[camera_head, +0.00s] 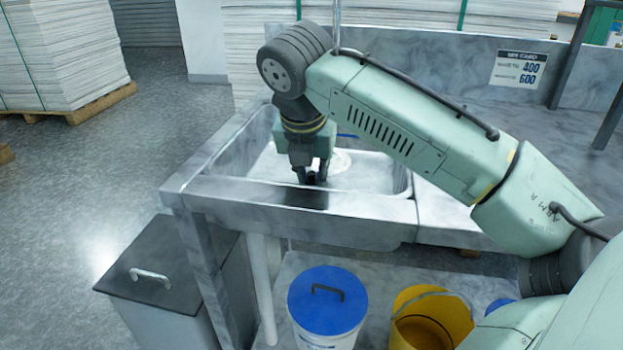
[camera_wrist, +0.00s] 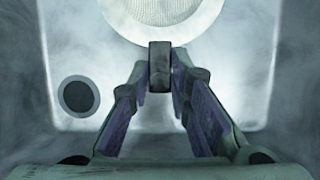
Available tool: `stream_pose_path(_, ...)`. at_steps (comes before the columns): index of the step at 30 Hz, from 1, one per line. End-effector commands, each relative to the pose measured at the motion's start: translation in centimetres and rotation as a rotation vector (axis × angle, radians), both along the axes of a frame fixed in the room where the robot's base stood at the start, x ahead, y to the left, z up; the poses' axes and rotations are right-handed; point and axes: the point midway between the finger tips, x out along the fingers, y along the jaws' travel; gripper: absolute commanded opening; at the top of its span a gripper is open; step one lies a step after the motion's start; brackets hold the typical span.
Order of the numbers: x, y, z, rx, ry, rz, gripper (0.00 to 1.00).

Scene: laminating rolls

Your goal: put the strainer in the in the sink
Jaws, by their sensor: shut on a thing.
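The strainer shows in the wrist view as a round pale mesh bowl (camera_wrist: 165,12) with a light rim, cut off by the top edge. Its short dark handle (camera_wrist: 160,68) lies between the fingertips of my gripper (camera_wrist: 160,88), which is shut on it. In the head view the strainer (camera_head: 341,161) is a pale shape partly hidden behind my gripper (camera_head: 311,178). My gripper points down over the grey metal sink (camera_head: 228,160), near its front rim. The strainer appears over the basin; I cannot tell whether it touches the bottom.
A dark round drain (camera_wrist: 78,96) shows left of my gripper in the wrist view. A lidded bin (camera_head: 165,265) stands at the left. A blue-lidded bucket (camera_head: 327,300) and a yellow bucket (camera_head: 431,320) stand below. A thin vertical pipe (camera_head: 337,22) rises behind my arm.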

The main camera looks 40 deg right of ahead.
Motion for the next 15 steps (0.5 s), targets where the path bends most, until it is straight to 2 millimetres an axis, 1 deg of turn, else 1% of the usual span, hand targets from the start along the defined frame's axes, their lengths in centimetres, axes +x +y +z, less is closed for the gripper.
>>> stream_pose_path(1,-0.04,0.0,-0.49,-0.001,0.0,0.0,0.0)
stream_pose_path(2,-0.02,0.02,-0.56,-0.001,0.0,0.0,0.0)
stream_pose_path(10,0.02,0.03,-0.66,0.0,0.0,0.001,0.0)
stream_pose_path(11,0.02,0.01,-0.71,0.001,-0.001,0.0,0.18)
stream_pose_path(15,0.01,0.01,-0.67,-0.001,-0.001,0.0,0.28)
